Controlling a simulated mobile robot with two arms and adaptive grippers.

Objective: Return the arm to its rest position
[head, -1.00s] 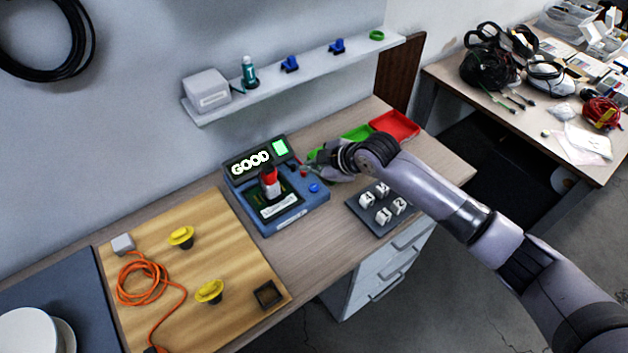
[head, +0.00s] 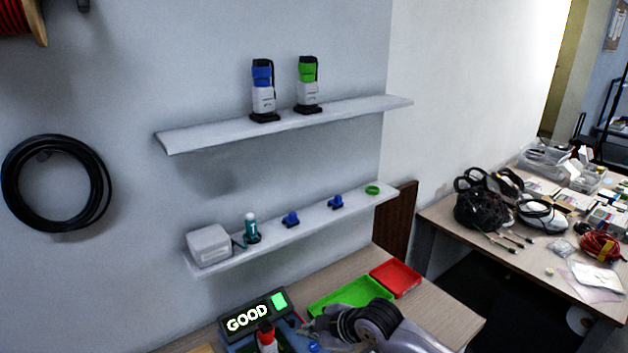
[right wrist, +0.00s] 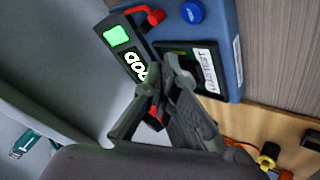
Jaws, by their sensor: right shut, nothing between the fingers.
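My right gripper (head: 318,326) is at the bottom of the head view, beside the blue test device, whose screen (head: 247,318) reads GOOD with a lit green square. In the right wrist view its fingers (right wrist: 160,68) are shut with nothing held, in front of the device (right wrist: 225,45). A red-topped sensor (head: 266,336) stands in the device. In the wrist view the fingers mostly hide it, with only bits of red showing. My right arm comes in from the lower right. My left gripper is not in view.
A green tray (head: 345,297) and a red tray (head: 396,277) lie behind my right arm. The lower shelf (head: 310,238) holds a white box (head: 209,245) and small parts. Blue and green sensors (head: 308,85) stand on the upper shelf (head: 200,137). A cluttered table is at the right.

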